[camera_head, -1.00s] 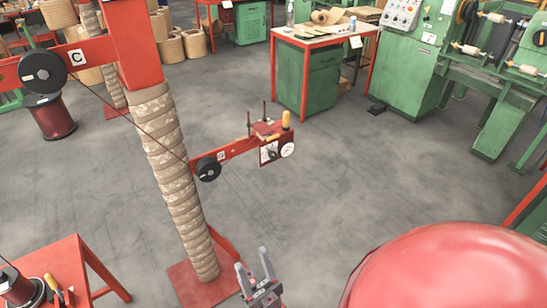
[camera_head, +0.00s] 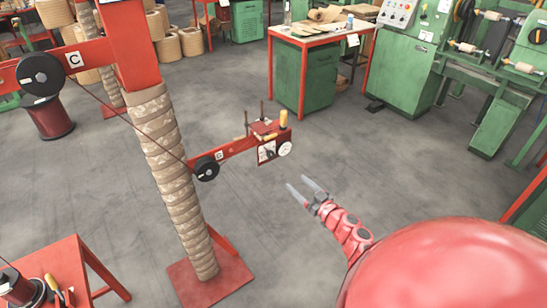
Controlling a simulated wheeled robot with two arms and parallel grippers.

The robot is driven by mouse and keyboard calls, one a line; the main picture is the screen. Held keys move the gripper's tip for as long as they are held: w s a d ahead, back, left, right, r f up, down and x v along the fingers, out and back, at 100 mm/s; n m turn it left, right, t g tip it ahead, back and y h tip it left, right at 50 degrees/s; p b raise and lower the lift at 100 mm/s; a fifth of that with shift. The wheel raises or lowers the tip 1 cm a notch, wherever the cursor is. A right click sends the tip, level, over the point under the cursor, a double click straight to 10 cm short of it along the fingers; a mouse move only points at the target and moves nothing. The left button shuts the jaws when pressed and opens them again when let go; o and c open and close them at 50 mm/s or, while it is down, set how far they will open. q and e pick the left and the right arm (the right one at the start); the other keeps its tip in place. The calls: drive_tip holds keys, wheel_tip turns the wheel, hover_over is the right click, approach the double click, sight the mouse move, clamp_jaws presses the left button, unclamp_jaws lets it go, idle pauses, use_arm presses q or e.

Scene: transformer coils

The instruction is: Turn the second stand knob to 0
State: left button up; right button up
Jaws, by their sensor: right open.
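A red stand arm ends in a small red head (camera_head: 264,131) with a yellow handle (camera_head: 284,119) on top. On its front face are a white round knob (camera_head: 285,149) and a white dial plate (camera_head: 267,153) with a dark pointer; the markings are too small to read. My right gripper (camera_head: 298,182) is open and empty. It is below and slightly right of the knob in the picture, apart from it, with fingers pointing up and left. My left gripper is not in view.
A wrapped column (camera_head: 177,180) on a red base plate (camera_head: 215,282) stands left of the head. A black pulley (camera_head: 206,168) sits on the stand arm. A red table (camera_head: 75,265) is at lower left, a green cabinet bench (camera_head: 306,75) behind. Grey floor lies open between.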

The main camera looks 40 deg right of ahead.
drive_tip(key=d, duration=0.2)
drive_tip(key=b, duration=0.1)
approach(272, 156)
drive_tip(key=w+b, duration=0.3)
drive_tip(key=w, duration=0.4)
drive_tip(key=shift+w+f+b, duration=0.15)
drive_tip(key=shift+w+b, duration=0.2)
drive_tip(key=shift+b, duration=0.05)
drive_tip(key=shift+w+b, duration=0.4)
drive_tip(key=shift+w, duration=0.35)
clamp_jaws()
